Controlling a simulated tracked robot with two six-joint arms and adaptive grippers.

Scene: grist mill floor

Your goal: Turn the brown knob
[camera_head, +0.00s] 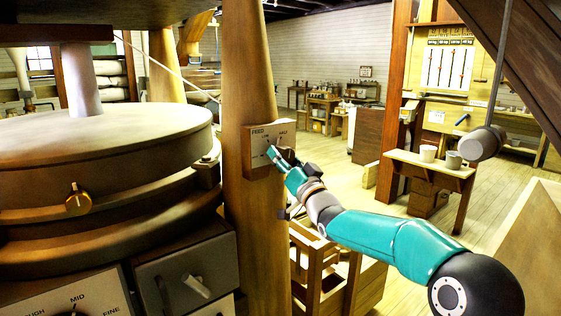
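A brown-orange knob (78,201) with a light pointer mark sits on the side of the round wooden millstone casing at the left. My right arm reaches in from the lower right. My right gripper (275,156) is at a small panel marked FEED (257,134) on the wooden post, well to the right of that knob. The gripper covers the lower middle of this panel, so any knob there is mostly hidden. I cannot tell whether its fingers are open, shut or touching anything. My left gripper is out of view.
A dial plate marked MID and FINE (70,300) is at the bottom left, beside a grey drawer with a light handle (197,286). A wooden rack (340,275) stands below my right arm. A bench with cups (440,168) is at the right. Open floor lies behind.

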